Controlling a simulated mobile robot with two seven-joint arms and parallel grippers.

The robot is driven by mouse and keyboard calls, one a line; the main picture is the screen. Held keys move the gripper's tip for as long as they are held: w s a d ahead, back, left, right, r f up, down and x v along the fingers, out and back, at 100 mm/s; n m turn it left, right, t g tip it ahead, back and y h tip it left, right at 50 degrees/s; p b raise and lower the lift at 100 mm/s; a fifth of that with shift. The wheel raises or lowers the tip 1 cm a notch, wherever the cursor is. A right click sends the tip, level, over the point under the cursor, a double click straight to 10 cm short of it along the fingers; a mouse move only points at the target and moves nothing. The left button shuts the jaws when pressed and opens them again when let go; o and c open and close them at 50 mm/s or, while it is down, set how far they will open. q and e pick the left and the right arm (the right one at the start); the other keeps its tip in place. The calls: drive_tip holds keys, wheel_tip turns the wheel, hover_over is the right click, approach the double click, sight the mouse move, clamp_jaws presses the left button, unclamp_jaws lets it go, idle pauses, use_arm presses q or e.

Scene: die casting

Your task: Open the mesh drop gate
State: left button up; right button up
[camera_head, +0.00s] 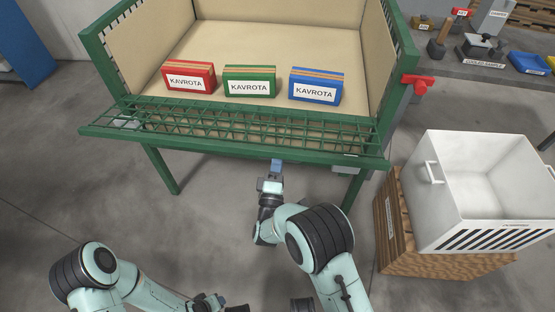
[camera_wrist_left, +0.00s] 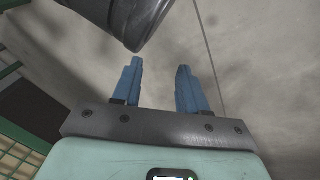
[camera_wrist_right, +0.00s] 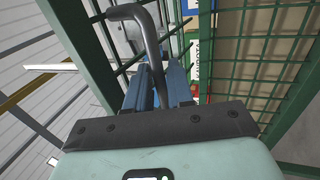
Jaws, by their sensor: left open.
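The green mesh drop gate (camera_head: 235,148) spans the front of the green-framed bin and leans outward. Its exact angle is hard to tell. My left gripper (camera_wrist_left: 158,85) is open and empty over bare floor, with a dark rounded arm part close by. In the head view it is low at the bottom edge.
Red (camera_head: 188,77), green (camera_head: 250,81) and blue (camera_head: 316,86) KAVROTA boxes stand inside the bin behind the gate. A white crate (camera_head: 450,215) on a wooden block (camera_head: 395,225) stands right of the bin. A red clamp-like part (camera_head: 417,82) is on the right post. Floor before the bin is clear.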

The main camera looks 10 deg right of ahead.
drive_tip(key=shift+o, duration=0.2)
drive_tip(key=shift+w+d+f, duration=0.1)
drive_tip(key=shift+w, duration=0.15)
use_arm(q)
drive_tip(key=shift+s+d+r+p, duration=0.35)
drive_tip(key=shift+r+p, duration=0.1)
drive_tip(key=shift+r, duration=0.1)
drive_tip(key=shift+s+d+r+p, duration=0.2)
drive_tip(key=shift+d+r+p, duration=0.1)
drive_tip(key=shift+r+p, duration=0.2)
use_arm(e)
drive_tip(key=v, duration=1.3)
drive_tip(key=shift+s, duration=0.25)
drive_tip(key=shift+f, duration=0.1)
